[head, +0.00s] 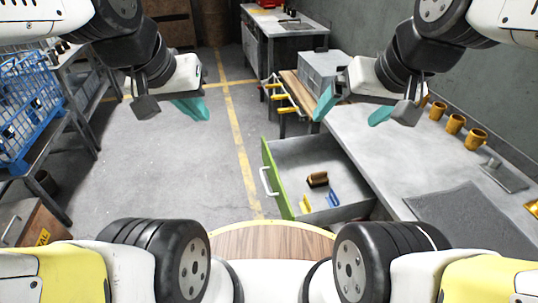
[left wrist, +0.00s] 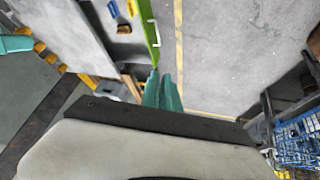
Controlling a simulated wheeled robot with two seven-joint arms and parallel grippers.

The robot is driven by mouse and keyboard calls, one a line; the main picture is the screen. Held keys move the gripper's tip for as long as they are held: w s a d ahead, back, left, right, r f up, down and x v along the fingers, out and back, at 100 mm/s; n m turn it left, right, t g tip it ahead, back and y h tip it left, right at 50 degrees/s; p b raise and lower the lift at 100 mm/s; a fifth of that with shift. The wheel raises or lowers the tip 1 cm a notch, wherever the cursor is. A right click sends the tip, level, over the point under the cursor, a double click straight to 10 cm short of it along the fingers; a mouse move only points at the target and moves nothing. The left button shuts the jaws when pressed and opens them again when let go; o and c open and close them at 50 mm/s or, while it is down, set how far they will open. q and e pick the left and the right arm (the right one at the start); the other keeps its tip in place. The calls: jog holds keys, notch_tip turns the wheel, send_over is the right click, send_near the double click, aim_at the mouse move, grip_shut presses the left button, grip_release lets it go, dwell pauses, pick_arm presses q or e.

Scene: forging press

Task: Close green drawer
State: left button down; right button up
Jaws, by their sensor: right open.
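The green drawer (head: 277,180) is pulled out to the left from under the grey worktop. Its green front with a pale handle (head: 267,182) faces the aisle. Inside lie a brown brush (head: 317,179) and blue items (head: 334,197). The drawer's green front also shows at the top of the left wrist view (left wrist: 148,28). My left gripper (head: 190,108) is above the aisle floor, left of and apart from the drawer; its teal fingers are together and empty. My right gripper (head: 350,109) is open and empty above the bench's far part, beyond the drawer.
The worktop (head: 375,150) bears several yellow mugs (head: 455,124), a dark mat (head: 468,215) and a grey box (head: 322,70). Yellow-handled tools (head: 285,98) hang at the bench's far end. A blue crate (head: 28,110) stands on the left. The aisle floor (head: 190,165) is clear.

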pick_arm(q)
jog(key=w+f+g, duration=0.1)
jog(key=w+f, duration=0.6)
jog(key=w, duration=0.3)
jog(key=w+f, duration=0.7)
jog(key=w, duration=0.3)
jog(key=n+h, duration=0.2)
send_near(266, 165)
jog(key=s+a+r, duration=0.5)
jog(key=a, duration=0.1)
jog(key=shift+t, duration=0.4)
jog(key=shift+w+d+f, duration=1.05)
jog(key=shift+d+f, duration=0.2)
jog(key=shift+f, duration=0.2)
jog(key=shift+w+d+f, duration=1.1)
jog(key=shift+d+f, duration=0.15)
jog(key=shift+f, duration=0.2)
jog(key=shift+w+d+f, duration=1.05)
jog(key=shift+d+f, duration=0.25)
jog(key=shift+f, duration=0.15)
